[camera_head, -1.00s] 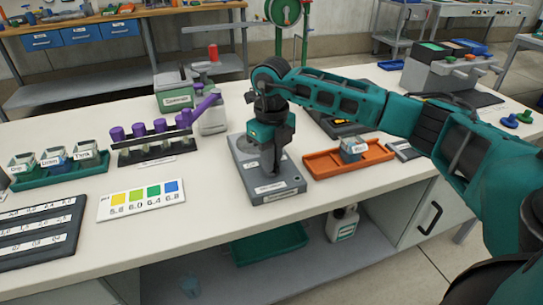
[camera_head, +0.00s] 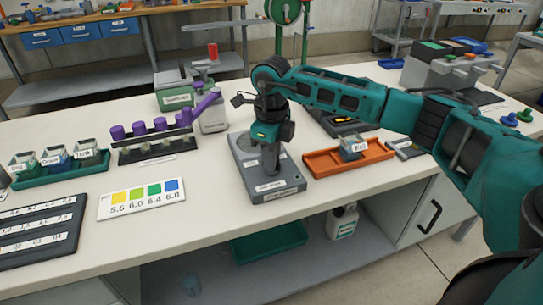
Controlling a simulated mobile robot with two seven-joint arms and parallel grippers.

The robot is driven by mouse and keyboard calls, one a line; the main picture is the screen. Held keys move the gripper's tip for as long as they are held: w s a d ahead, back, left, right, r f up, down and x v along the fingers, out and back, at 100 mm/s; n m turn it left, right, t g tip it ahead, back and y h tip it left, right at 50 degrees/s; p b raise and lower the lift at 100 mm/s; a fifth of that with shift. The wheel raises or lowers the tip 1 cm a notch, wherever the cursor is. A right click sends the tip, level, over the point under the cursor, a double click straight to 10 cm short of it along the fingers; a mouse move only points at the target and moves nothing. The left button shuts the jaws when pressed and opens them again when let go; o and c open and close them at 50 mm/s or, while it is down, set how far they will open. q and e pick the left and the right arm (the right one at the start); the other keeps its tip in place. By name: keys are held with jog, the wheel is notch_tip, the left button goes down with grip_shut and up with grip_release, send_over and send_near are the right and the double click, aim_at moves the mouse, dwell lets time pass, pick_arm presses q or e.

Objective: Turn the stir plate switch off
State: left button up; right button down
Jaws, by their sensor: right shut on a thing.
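The stir plate (camera_head: 275,192) is a grey, box-like unit near the front edge of the bench, in the middle of the head view. My right gripper (camera_head: 270,170) points straight down over its top, with the fingertips low at the plate. The fingers are shut, and what they hold is small and hidden by the gripper, so I cannot make out the switch or its position. My left gripper is not in view.
An orange tray (camera_head: 325,169) with a labelled cup (camera_head: 352,147) lies right of the plate. A pH colour card (camera_head: 141,199), a rack of purple-capped tubes (camera_head: 157,153) and a green tray (camera_head: 60,176) stand to the left. The front bench strip is clear.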

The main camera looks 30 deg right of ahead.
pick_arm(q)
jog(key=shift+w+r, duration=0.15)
pick_arm(e)
jog(key=c, duration=1.2)
grip_release()
pick_arm(q)
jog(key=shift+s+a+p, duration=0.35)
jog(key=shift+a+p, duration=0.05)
jog(key=shift+p, duration=0.35)
pick_arm(e)
jog(key=shift+o, duration=0.2)
notch_tip(320, 180, up, 13)
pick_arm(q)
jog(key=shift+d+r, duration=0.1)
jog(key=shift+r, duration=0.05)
